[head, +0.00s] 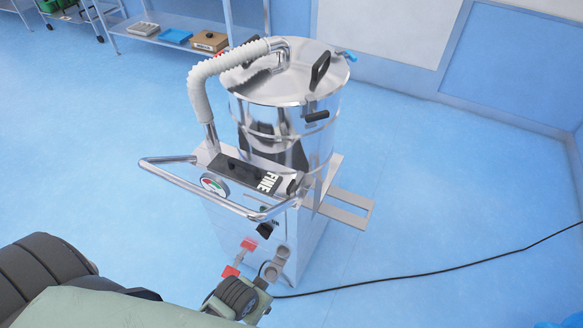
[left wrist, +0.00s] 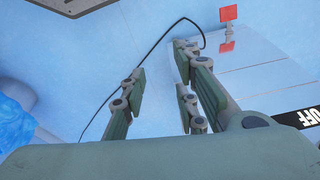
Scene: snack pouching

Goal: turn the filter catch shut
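A steel drum vacuum (head: 285,125) stands on the floor in the head view. Low on its front is a steel fitting with two red tabs (head: 249,244). The tabs also show at the top of the left wrist view (left wrist: 228,13). A black lever (head: 317,116) sits on the drum's side. I cannot tell which of these is the filter catch. My left gripper (left wrist: 160,98) is open and empty, its fingers apart and clear of the red tabs. In the head view my arm crosses the bottom left; its fingers are not clear there. My right gripper is not in view.
A steel push handle (head: 180,180) sticks out from the machine's front, beside a gauge (head: 214,186). A ribbed hose (head: 208,75) arches to the lid. A black cable (head: 420,277) crosses the floor. A shelf rack (head: 185,25) stands behind.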

